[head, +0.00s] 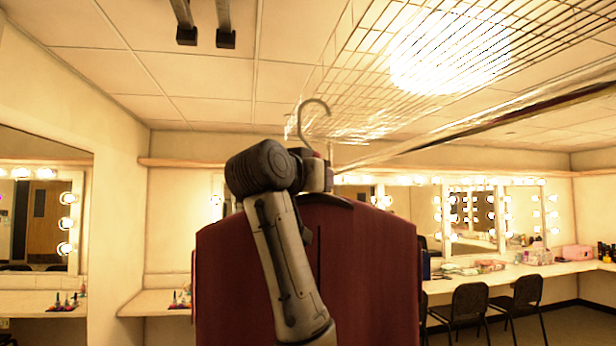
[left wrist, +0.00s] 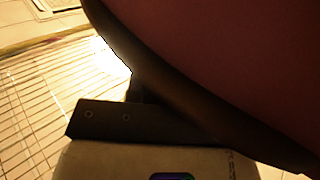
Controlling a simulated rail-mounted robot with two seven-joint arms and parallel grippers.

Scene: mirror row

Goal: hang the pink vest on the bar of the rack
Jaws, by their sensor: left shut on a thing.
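The vest (head: 365,265) looks dark red here and hangs upright from a dark hanger, facing me. The hanger's pale hook (head: 313,112) stands free above it, with nothing seen inside its curve. My left gripper (head: 318,176) is shut on the hanger just below the hook; my forearm covers part of the vest. The rack's shiny bar (head: 480,130) slants from the right edge toward the hook. Whether hook and bar touch is unclear. In the left wrist view, the vest (left wrist: 240,60) fills the upper right, above a dark gripper part. My right gripper is not in view.
A wire grid shelf (head: 400,70) extends above and beside the bar, close to the hook. Two dark bars (head: 205,30) show at the top left. Behind are lit mirrors, a counter (head: 490,275) and black chairs (head: 470,305). The space left of the vest looks clear.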

